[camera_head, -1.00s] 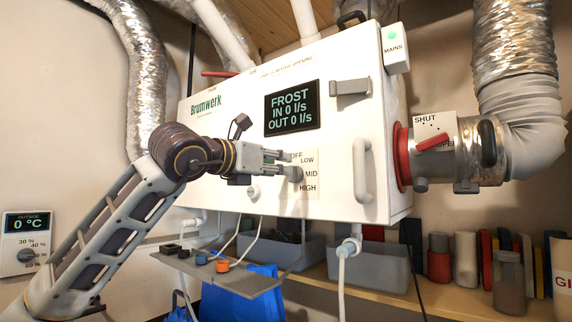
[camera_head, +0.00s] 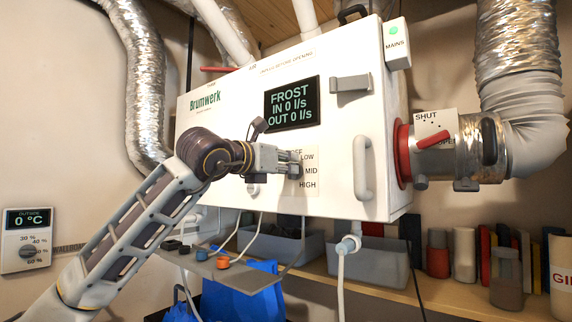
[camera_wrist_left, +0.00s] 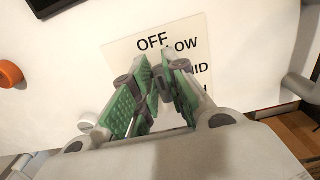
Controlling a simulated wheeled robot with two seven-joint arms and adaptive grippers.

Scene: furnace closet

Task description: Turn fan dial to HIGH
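The fan dial (camera_head: 295,171) is a small grey knob on the white unit's front. Its label plate (camera_head: 309,184) reads LOW, MID and HIGH downward, with OFF partly covered at the top. My left gripper (camera_head: 289,163) is at the dial, coming from the left. In the left wrist view the green-padded fingers (camera_wrist_left: 160,88) lean together at the tips, over the plate (camera_wrist_left: 203,27). Grey parts show between them, but the dial is mostly hidden, so its setting and any firm contact cannot be told. My right gripper is out of view.
The display (camera_head: 291,104) reads FROST, IN 0 l/s, OUT 0 l/s. A white door handle (camera_head: 362,168) stands right of the plate. A red-handled damper (camera_head: 433,140) is further right. A small grey shelf (camera_head: 235,272) and blue bag (camera_head: 245,295) are below.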

